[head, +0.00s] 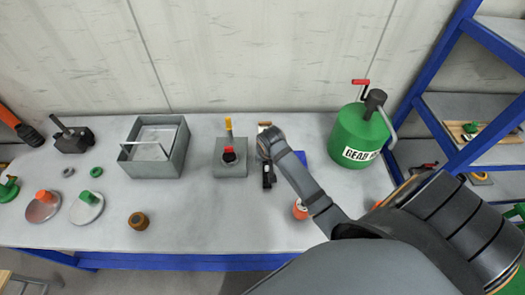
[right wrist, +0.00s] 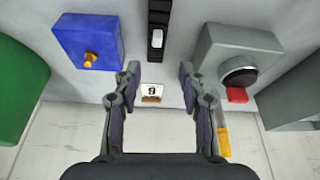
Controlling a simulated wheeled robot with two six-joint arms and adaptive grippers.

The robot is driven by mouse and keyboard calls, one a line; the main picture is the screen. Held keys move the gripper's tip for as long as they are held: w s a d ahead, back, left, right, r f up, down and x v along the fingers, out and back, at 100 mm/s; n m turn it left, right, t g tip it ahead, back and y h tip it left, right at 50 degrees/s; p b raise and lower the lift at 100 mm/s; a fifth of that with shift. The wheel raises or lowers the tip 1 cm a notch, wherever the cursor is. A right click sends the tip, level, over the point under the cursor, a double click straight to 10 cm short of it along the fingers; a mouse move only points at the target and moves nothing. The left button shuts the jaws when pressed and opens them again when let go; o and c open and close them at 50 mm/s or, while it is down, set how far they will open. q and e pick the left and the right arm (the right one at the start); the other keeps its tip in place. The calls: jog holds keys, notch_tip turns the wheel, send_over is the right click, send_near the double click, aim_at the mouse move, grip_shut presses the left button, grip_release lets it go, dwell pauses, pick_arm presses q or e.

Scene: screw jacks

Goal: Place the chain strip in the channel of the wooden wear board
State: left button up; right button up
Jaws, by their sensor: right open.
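My right gripper (head: 268,155) reaches over the middle of the table. In the right wrist view its two fingers (right wrist: 158,82) are spread apart with nothing between them. A narrow black item with a white part (right wrist: 158,32) lies on the table beyond the fingertips; its black end (head: 268,180) shows beside my gripper in the head view. A small card marked 9 with a brown wooden-looking base (right wrist: 152,93) stands near the wall. I cannot make out a chain strip or a channelled wear board for certain. My left gripper is not in view.
A grey block with a red-topped knob (head: 230,157) and a blue box (right wrist: 88,42) flank my right gripper. A green drum (head: 358,135) stands right, a grey bin (head: 170,165) left. A blue-framed shelf (head: 440,135) is far right. The front middle table is largely clear.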

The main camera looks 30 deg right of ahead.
jog(key=m, duration=0.1)
send_over(267, 168)
jog(key=s, duration=0.2)
jog(key=f, duration=0.2)
jog(key=a+f, duration=0.1)
jog(key=f, duration=0.1)
jog(key=shift+f+p, duration=0.15)
jog(key=shift+p, duration=0.15)
jog(key=shift+w+d+f, duration=0.1)
jog(key=shift+w+f, duration=0.05)
jog(key=shift+f, duration=0.3)
jog(key=p+x, duration=0.1)
jog(key=x, duration=0.2)
jog(key=shift+w+f+p, duration=0.15)
jog(key=shift+f+p, duration=0.2)
jog(key=shift+p, duration=0.05)
jog(key=shift+w+f, duration=0.2)
jog(key=shift+f, duration=0.35)
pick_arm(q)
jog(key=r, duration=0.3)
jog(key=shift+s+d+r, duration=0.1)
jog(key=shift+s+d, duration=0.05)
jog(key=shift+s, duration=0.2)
pick_arm(e)
grip_shut()
